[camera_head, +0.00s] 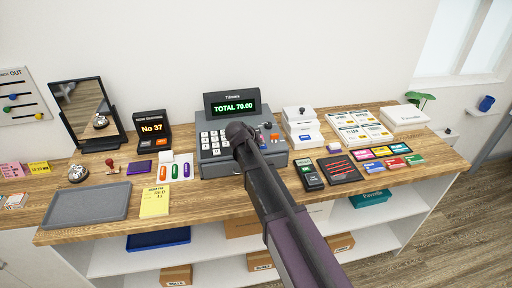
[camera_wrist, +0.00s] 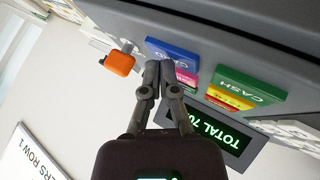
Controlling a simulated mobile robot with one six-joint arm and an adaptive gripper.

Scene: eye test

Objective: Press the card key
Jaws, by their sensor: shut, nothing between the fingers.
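The cash register (camera_head: 222,168) stands on the wooden counter, its display (camera_head: 234,107) reading TOTAL 70.00. In the wrist view the blue card key (camera_wrist: 172,51) sits on the grey register face, its lettering partly covered by my fingers. My gripper (camera_wrist: 160,66) is shut and empty, with its fingertips over the lower edge of the blue key. I cannot tell whether they touch it. A pink key (camera_wrist: 187,78) lies just beyond the fingers, and the green CASH key (camera_wrist: 250,83) is further right. In the head view my arm covers the middle of the keypad and hides the fingertips.
An orange knob or key (camera_wrist: 117,63) stands up left of the blue key. A card terminal (camera_head: 309,174) and a dark tray (camera_head: 340,169) lie right of the register. A grey tray (camera_head: 88,205) and a yellow notepad (camera_head: 155,201) lie to the left.

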